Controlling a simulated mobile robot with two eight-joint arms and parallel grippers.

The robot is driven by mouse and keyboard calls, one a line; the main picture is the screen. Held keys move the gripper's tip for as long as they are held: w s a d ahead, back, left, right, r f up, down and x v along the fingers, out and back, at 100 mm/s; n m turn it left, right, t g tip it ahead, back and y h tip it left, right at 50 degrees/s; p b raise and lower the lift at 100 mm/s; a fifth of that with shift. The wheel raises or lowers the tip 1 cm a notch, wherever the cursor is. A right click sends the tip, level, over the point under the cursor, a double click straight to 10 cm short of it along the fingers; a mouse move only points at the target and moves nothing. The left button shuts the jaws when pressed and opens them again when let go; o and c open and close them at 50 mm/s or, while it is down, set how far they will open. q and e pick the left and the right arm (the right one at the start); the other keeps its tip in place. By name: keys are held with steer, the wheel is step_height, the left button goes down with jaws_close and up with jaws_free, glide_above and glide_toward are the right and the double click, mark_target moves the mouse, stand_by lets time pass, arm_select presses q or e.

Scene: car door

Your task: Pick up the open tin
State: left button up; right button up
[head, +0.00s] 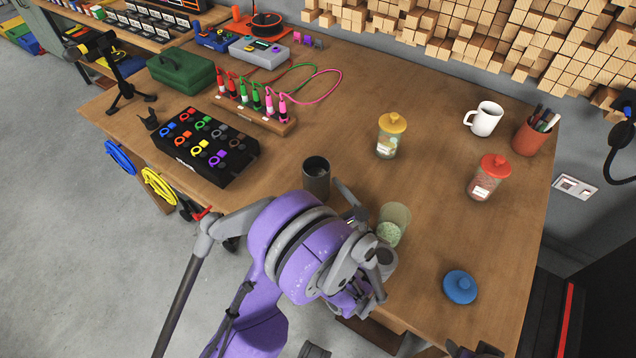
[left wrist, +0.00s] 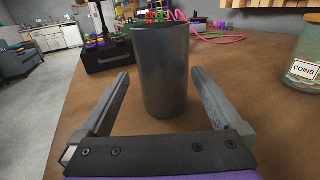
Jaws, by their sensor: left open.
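The open tin (head: 317,184) is a dark grey cylinder standing upright near the front edge of the wooden table. Its top is open in the head view. In the left wrist view the tin (left wrist: 161,72) fills the middle, between the two finger ends. My left gripper (left wrist: 160,100) is open around the near side of the tin, with a gap visible on each side. In the head view my purple arm largely hides this gripper (head: 347,204), just right of the tin.
A glass jar with green contents (head: 391,228) stands right of my arm. A black switch box (head: 208,147) lies left of the tin.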

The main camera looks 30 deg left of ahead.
mark_target(311, 172)
arm_select(q)
steer(key=x, duration=0.7)
steer(key=shift+w+a+p, duration=0.2)
steer(key=shift+w+p, duration=0.1)
steer(key=shift+w, duration=0.05)
steer(key=c, duration=1.5)
